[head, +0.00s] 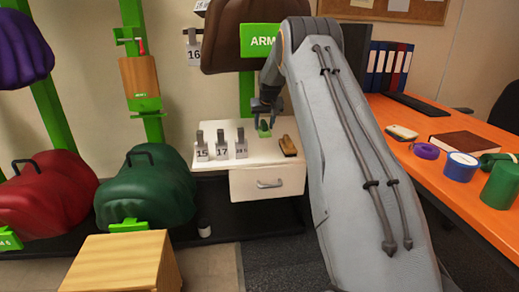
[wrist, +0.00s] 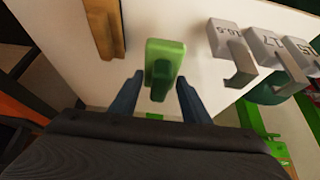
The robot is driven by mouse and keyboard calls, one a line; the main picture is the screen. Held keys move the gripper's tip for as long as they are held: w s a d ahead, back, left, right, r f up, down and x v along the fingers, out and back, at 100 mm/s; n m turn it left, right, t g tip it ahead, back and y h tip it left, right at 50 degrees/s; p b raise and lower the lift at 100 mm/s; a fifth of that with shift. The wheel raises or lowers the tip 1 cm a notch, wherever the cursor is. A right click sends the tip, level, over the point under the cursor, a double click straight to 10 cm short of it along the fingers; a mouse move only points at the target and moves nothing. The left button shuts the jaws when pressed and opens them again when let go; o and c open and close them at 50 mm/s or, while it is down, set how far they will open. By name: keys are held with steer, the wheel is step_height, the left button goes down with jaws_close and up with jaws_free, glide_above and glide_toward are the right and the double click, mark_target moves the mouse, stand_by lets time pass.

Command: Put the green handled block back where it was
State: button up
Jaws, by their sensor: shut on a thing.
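The green handled block (head: 264,130) is over the top of the white drawer cabinet in the head view, right of the numbered tags and left of the brown brush-like item. In the wrist view the green block (wrist: 165,50) is in the middle, its darker handle pointing towards me. My gripper (head: 262,106) reaches down from above, and its two blue fingers (wrist: 160,84) stand on either side of the handle. It is shut on the block. I cannot tell whether the block touches the cabinet top.
Tags marked 15, 17 and another number (head: 222,145) stand on the white cabinet (head: 215,167) to the left. The wooden brush-like item (head: 288,146) lies close on the right. The orange desk (head: 420,175) is at the right. A wooden box (head: 125,262) stands in front at the left.

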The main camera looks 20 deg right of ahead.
steer(key=shift+w+f, duration=0.1)
steer(key=shift+f, duration=0.2)
step_height(320, 180, down, 9)
steer(key=shift+f, duration=0.15)
steer(key=shift+c, duration=0.4)
steer(key=o, duration=0.9)
steer(key=shift+f, duration=0.1)
steer(key=shift+o, duration=0.5)
